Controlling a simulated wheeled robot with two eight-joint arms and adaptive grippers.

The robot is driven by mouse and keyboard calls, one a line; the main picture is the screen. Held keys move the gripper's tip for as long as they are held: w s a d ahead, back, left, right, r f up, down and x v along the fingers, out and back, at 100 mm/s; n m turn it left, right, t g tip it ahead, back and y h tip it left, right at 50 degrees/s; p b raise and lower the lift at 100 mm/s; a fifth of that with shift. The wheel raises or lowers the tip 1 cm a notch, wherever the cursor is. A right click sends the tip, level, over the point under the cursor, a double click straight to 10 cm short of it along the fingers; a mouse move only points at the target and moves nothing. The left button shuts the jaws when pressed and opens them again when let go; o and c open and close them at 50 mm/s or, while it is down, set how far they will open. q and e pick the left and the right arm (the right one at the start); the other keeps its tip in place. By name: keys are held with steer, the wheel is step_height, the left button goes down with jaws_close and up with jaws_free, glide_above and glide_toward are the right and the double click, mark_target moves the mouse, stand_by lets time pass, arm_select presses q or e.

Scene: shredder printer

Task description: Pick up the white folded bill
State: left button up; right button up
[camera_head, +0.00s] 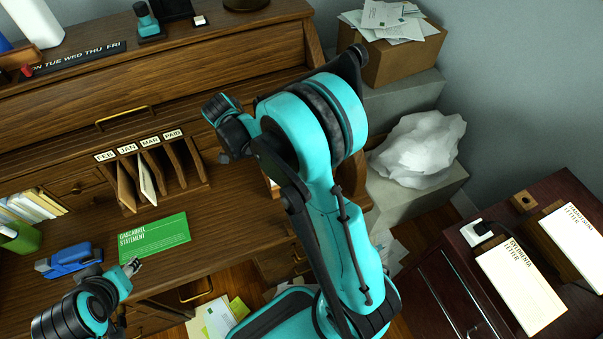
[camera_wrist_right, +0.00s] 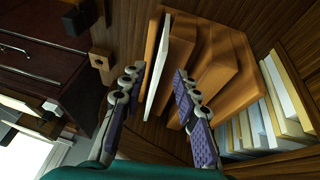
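The white folded bill (camera_head: 146,180) stands upright in a slot of the wooden sorter (camera_head: 187,183), near the JAN and MAR labels. A brown envelope (camera_head: 126,187) stands to its left. In the right wrist view, my right gripper (camera_wrist_right: 157,82) is open, and the bill (camera_wrist_right: 158,75) shows edge-on between its fingertips, apart from both. I cannot tell whether it is between the fingers or just beyond them. The right fingers are not visible in the head view. My left gripper (camera_head: 132,266) is over the desk's front edge; its fingertips are too small to judge.
A green statement (camera_head: 153,236) and a blue stapler (camera_head: 69,261) lie on the desk. Several envelopes (camera_head: 35,205) stand at the left, also in the wrist view (camera_wrist_right: 262,115). A dark red cabinet (camera_head: 455,255) bearing letters stands at the right.

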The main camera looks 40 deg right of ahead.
steer(key=b+x, duration=0.1)
steer(key=x, duration=0.2)
steer(key=shift+d+f, duration=0.15)
steer(key=shift+f, duration=0.05)
steer(key=shift+r, duration=0.1)
jaws_close()
step_height(320, 180, up, 17)
steer(key=p, duration=0.9)
